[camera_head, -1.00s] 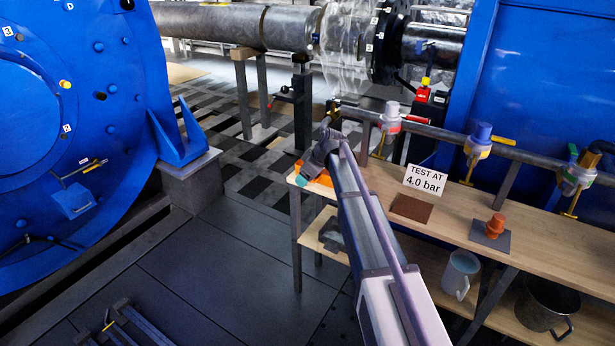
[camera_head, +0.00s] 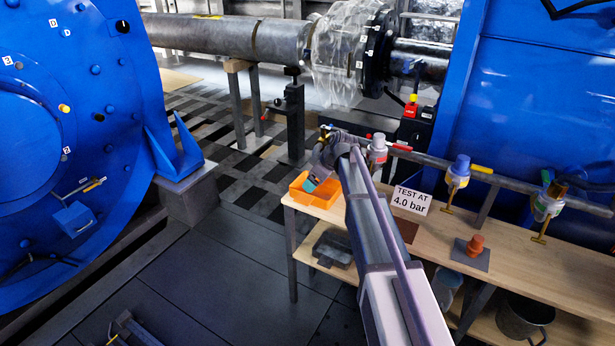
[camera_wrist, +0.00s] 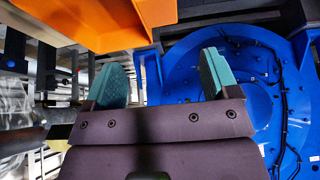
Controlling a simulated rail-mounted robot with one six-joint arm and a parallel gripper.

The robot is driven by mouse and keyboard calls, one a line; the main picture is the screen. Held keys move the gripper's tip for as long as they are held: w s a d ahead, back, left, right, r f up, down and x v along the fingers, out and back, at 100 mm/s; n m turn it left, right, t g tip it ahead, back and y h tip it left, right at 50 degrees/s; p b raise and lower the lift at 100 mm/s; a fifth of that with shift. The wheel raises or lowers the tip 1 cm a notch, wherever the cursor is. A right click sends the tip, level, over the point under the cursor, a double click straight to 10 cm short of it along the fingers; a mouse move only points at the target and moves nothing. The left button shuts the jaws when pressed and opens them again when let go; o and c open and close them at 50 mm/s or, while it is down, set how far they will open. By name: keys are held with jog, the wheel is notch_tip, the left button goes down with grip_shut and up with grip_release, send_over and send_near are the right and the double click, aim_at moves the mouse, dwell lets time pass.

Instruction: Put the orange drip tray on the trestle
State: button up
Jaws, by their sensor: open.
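The orange drip tray (camera_head: 304,194) sits at the left end of the long wooden-topped trestle (camera_head: 540,268) in the head view. It looks level there, and my gripper and wrist hide part of it. My gripper (camera_head: 311,184) is over the tray, with a teal fingertip against its picture area. In the wrist view my gripper (camera_wrist: 172,78) has its two teal fingers wide apart with nothing between them. The tray's orange wall (camera_wrist: 150,15) fills the upper left there, beyond the fingers. I cannot tell whether a finger touches it.
A pipe with valves (camera_head: 458,170) runs behind the trestle top. A sign (camera_head: 411,200), a brown mat and an orange fitting (camera_head: 475,245) stand on it. A dark tray (camera_head: 333,248) and pots are on the lower shelf.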

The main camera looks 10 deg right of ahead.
jog(key=s+a+f+m+g+h, duration=0.15)
jog(key=s+m, duration=0.35)
jog(key=s, duration=1.2)
jog(key=s+m+g+h, duration=0.25)
jog(key=s+m, duration=0.25)
jog(key=s, duration=1.3)
notch_tip(320, 180, up, 10)
jog(key=p, duration=0.9)
jog(key=shift+w+f+h+p, duration=0.15)
jog(key=shift+w+h+p, duration=0.15)
jog(key=shift+w+p, duration=0.1)
jog(key=shift+d, duration=0.1)
